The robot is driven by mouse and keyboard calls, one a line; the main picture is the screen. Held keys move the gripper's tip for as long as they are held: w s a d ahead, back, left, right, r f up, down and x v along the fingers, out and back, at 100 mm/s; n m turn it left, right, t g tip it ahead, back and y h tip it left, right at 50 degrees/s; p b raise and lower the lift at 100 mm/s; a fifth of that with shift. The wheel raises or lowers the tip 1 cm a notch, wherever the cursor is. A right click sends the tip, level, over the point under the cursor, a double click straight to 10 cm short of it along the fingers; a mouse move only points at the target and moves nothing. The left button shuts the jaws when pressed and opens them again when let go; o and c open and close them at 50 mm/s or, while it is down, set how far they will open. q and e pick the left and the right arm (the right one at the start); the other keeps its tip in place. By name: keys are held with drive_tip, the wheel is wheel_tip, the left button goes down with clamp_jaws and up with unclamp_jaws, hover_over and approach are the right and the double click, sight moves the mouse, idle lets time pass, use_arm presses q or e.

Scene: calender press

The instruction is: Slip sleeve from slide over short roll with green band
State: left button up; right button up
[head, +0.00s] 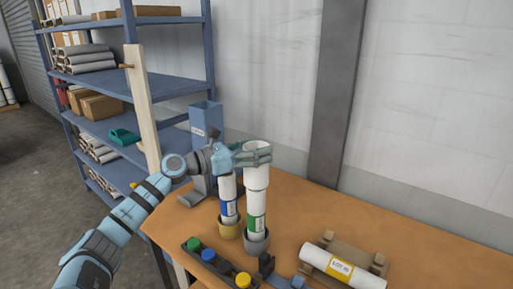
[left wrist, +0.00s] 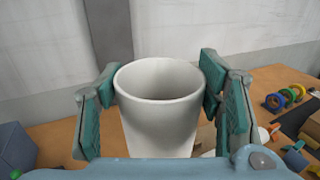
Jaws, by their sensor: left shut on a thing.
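My left gripper (head: 250,155) is shut on a plain white sleeve (head: 257,179) near its top. The sleeve is upright, in line with the roll with the green band (head: 256,222), which stands in a grey cup (head: 256,244). The sleeve's lower edge meets the roll's upper part; I cannot tell how far it is around it. In the left wrist view the sleeve (left wrist: 158,125) sits between the two fingers, with its mouth open and no roll end visible inside. My right gripper is out of view.
A black holder (head: 215,265) with green, blue and yellow caps lies in front. A white roll with a yellow label (head: 340,268) lies on a wooden cradle at the right. A blue bin (head: 206,118) stands behind. The table's back right is clear.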

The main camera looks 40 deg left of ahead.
use_arm(q)
wheel_tip(320, 180, down, 6)
drive_tip(key=b, duration=0.4)
drive_tip(key=shift+r, duration=0.25)
drive_tip(key=o, duration=1.1)
drive_tip(key=shift+r, duration=0.15)
wheel_tip(320, 180, up, 10)
drive_tip(key=shift+f, duration=0.1)
